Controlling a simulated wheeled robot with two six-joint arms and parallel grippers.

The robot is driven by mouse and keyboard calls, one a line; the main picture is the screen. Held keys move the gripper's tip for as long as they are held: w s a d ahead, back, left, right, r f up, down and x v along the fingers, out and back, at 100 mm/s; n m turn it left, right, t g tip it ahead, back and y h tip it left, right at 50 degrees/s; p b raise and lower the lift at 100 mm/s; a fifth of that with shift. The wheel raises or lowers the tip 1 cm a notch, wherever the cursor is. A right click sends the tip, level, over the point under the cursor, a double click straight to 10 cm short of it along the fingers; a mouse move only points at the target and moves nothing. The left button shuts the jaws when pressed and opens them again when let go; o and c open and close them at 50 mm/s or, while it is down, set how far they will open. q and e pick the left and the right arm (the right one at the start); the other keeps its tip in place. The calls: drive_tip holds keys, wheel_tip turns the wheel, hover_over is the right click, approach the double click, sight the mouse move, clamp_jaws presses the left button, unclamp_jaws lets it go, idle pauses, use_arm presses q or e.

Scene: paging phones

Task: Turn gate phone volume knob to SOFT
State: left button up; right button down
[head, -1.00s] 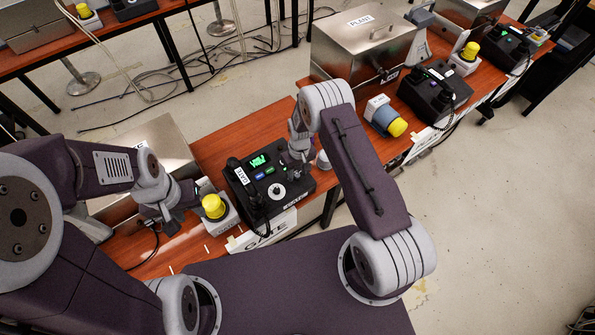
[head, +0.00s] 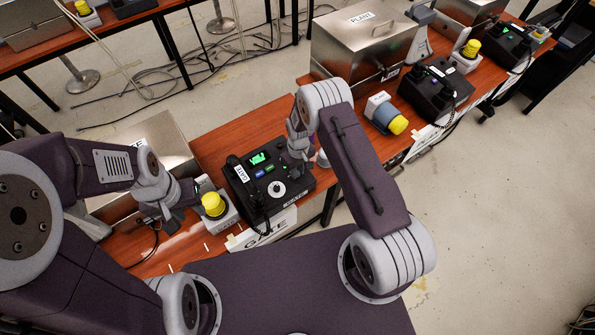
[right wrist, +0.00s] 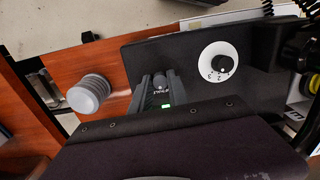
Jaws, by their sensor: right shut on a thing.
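The gate phone (head: 258,205) is a black desk unit with a green screen, a handset and a white-ringed dial (head: 278,188); a GATE sign (head: 262,232) hangs below. In the right wrist view the dial (right wrist: 219,62) shows numbers around a black knob and stands clear of the fingers. My right gripper (head: 299,170) is at the phone's right side. In the wrist view its fingers (right wrist: 160,92) are shut on a small dark knob (right wrist: 160,80); the lettering at it is too small to read. My left gripper (head: 172,222) is beside the yellow-topped box; its finger gap is unclear.
A yellow-topped box (head: 214,207) stands left of the phone. A ridged grey cylinder (right wrist: 90,94) is on the wood near the right gripper. A steel PLANT case (head: 362,50) and another black phone (head: 436,88) stand farther right.

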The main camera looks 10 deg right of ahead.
drive_tip(key=n+b, duration=0.1)
drive_tip(key=n, duration=0.2)
drive_tip(key=shift+n+h+b, duration=0.4)
drive_tip(key=shift+n+b, duration=0.05)
drive_tip(key=shift+n, duration=1.05)
drive_tip(key=shift+r, duration=0.1)
drive_tip(key=c, duration=1.3)
unclamp_jaws()
drive_tip(key=shift+o, duration=0.2)
